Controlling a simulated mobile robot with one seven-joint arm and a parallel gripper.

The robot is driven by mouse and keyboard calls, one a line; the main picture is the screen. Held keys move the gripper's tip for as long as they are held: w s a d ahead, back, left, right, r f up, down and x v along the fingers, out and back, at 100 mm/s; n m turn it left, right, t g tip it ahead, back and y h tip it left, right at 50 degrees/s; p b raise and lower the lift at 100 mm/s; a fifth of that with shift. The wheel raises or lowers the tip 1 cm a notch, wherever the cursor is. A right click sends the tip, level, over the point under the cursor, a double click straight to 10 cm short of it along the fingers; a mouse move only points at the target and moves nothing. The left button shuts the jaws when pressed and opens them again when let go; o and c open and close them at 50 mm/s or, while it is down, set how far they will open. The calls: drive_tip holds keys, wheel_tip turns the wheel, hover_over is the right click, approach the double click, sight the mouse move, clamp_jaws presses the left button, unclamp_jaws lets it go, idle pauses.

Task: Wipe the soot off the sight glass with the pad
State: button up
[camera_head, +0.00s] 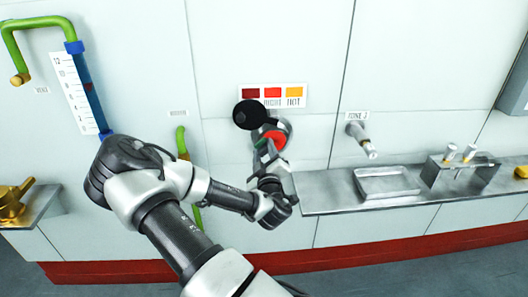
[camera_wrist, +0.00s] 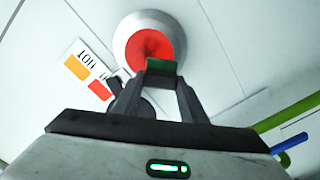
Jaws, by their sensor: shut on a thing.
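The sight glass (camera_head: 275,138) is a red-orange disc in a grey metal ring on the wall. In the wrist view the glass (camera_wrist: 143,42) shows a darker smudge near its middle. My gripper (camera_head: 262,152) is just below the glass, its fingers pointing up at it. In the wrist view my gripper (camera_wrist: 163,80) is shut on a small dark green pad (camera_wrist: 165,67), which overlaps the lower edge of the glass. I cannot tell whether the pad touches the glass. The pad and fingers hide part of the glass and ring.
A black round disc (camera_head: 250,115) sits at the glass's upper left, below a colour chart (camera_head: 273,95). A steel shelf (camera_head: 330,198) with a tray (camera_head: 386,183) runs right. A nozzle (camera_head: 361,139) juts out there. A green pipe (camera_head: 182,145) is left.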

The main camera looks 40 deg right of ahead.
drive_tip(key=shift+x, duration=0.9)
drive_tip(key=shift+s+d, duration=0.1)
drive_tip(key=shift+s+d+b, duration=0.35)
drive_tip(key=shift+s+d, duration=0.2)
drive_tip(key=shift+d, duration=0.4)
drive_tip(key=shift+s+d+b, duration=0.3)
drive_tip(key=shift+s+d, duration=0.3)
drive_tip(key=shift+d, duration=0.35)
drive_tip(key=shift+s+d+b, duration=0.35)
drive_tip(key=shift+s+d, duration=0.2)
drive_tip(key=shift+d, duration=0.35)
drive_tip(key=shift+w+a+b, duration=0.1)
drive_tip(key=shift+w+a, duration=0.5)
drive_tip(key=shift+a, duration=0.4)
drive_tip(key=shift+w+a+b, duration=0.15)
drive_tip(key=shift+w+a, duration=0.5)
drive_tip(key=shift+a, duration=0.3)
drive_tip(key=shift+w+a+b, duration=0.1)
drive_tip(key=shift+w+a, duration=0.5)
drive_tip(key=shift+a, duration=0.4)
drive_tip(key=shift+b+v, duration=0.5)
drive_tip(key=shift+v, duration=2.5)
drive_tip(key=shift+s, duration=0.1)
